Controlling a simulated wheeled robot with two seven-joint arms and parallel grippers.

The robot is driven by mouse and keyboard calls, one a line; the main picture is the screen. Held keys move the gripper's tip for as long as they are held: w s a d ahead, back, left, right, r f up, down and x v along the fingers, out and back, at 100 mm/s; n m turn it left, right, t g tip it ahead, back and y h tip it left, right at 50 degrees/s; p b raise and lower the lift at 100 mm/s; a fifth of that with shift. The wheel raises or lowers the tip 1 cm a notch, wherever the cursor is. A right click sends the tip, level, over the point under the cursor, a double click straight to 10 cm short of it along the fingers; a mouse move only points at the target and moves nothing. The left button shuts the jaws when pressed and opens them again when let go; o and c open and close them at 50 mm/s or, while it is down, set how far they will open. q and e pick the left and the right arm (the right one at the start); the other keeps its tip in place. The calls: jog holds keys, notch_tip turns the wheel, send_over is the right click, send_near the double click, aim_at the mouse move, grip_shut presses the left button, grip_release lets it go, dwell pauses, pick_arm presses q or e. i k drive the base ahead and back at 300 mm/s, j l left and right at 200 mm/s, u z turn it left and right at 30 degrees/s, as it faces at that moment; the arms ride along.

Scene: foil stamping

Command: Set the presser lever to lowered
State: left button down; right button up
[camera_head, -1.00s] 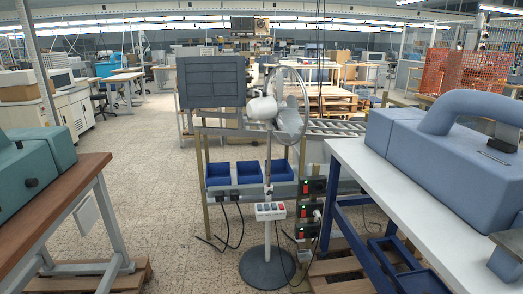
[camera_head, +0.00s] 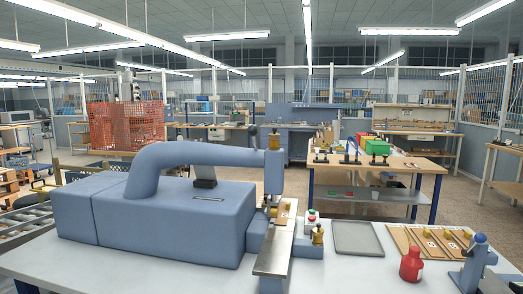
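A blue stamping machine (camera_head: 165,215) with a curved arm stands on the white table, left of centre. At the arm's right end is its head (camera_head: 273,178), above a narrow metal plate (camera_head: 274,250). A short lever with a dark knob (camera_head: 253,131) stands up beside the top of the head; it looks raised, and I take it for the presser lever. Its pivot is small and hard to make out. Neither of my grippers is in view.
On the white table (camera_head: 140,278), right of the machine, are a button box (camera_head: 311,222), a grey tray (camera_head: 358,238), a board with wooden pieces (camera_head: 430,242), a red bottle (camera_head: 411,264) and a small blue device (camera_head: 474,265). A wooden workbench (camera_head: 375,163) stands behind.

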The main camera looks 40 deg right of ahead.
aim_at(253, 130)
jog(key=i+z, duration=0.1)
jog(key=z, duration=0.35)
jog(key=i+z, duration=0.15)
jog(key=z, duration=0.3)
jog(key=i+j+z, duration=0.1)
jog(key=z, duration=0.35)
jog(key=i+j+z, duration=0.1)
jog(key=z, duration=0.35)
jog(key=j+z, duration=0.2)
jog(key=z, duration=0.25)
jog(key=i+j+z, duration=0.1)
jog(key=z, duration=0.35)
jog(key=j, duration=0.1)
